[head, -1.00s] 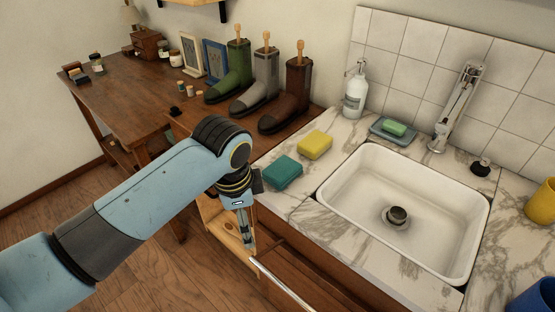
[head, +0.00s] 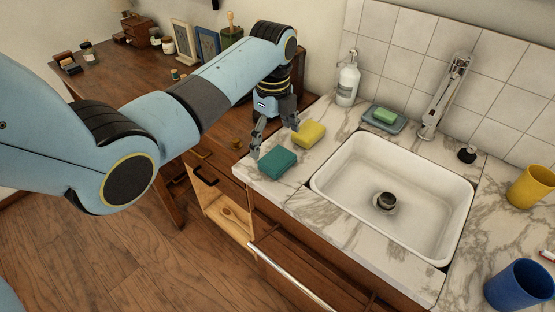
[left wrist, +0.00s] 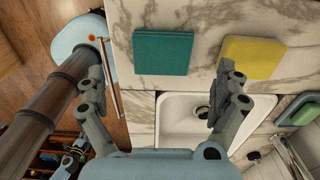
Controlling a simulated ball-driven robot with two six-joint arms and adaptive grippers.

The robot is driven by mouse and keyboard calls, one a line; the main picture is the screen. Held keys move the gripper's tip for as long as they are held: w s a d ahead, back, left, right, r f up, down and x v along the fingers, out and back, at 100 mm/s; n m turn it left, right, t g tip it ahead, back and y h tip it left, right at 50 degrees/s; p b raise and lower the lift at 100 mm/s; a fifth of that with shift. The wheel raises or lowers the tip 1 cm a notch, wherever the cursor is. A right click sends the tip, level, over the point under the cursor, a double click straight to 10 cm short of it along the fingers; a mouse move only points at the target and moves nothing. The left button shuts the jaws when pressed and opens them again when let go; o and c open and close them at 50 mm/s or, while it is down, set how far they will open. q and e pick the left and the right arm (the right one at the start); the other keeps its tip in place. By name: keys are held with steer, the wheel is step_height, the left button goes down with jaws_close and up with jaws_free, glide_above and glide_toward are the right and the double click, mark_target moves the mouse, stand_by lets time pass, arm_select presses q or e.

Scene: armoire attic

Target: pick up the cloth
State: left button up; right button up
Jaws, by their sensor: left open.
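A teal folded cloth (head: 277,162) lies flat on the marble counter, left of the sink and near the counter's front left corner. In the left wrist view the cloth (left wrist: 163,52) is a layered square at the top, ahead of the space between the fingers. My left gripper (head: 274,138) is open and empty above the counter's left end, with its fingers spread. In the left wrist view the gripper (left wrist: 161,76) shows both fingers apart, with the cloth's lower edge between them.
A yellow sponge (head: 309,134) lies close beside the cloth. The white sink (head: 345,190) is to the right. A soap bottle (head: 347,80) and soap dish (head: 382,119) stand behind. An open wooden compartment (head: 222,210) and a drawer (head: 290,270) are below the counter's front.

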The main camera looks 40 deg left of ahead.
mark_target(276, 156)
arm_select(q)
steer(key=f, duration=0.6)
steer(key=shift+w+d+f, duration=0.1)
steer(key=shift+w+d, duration=0.1)
steer(key=shift+w, duration=0.05)
steer(key=c, duration=1)
arm_select(e)
steer(key=shift+d, duration=0.35)
steer(key=shift+r, duration=0.1)
arm_select(q)
steer(key=shift+r, duration=0.35)
steer(key=r, duration=0.3)
steer(key=shift+d+r, duration=0.35)
steer(key=shift+r, duration=0.05)
steer(key=s+d+r, duration=0.1)
steer(key=d+r, duration=0.5)
steer(key=d, duration=0.5)
steer(key=shift+s+r+b, duration=0.3)
steer(key=shift+b, duration=0.1)
arm_select(e)
steer(key=shift+f, duration=0.45)
arm_select(q)
steer(key=shift+a, duration=0.1)
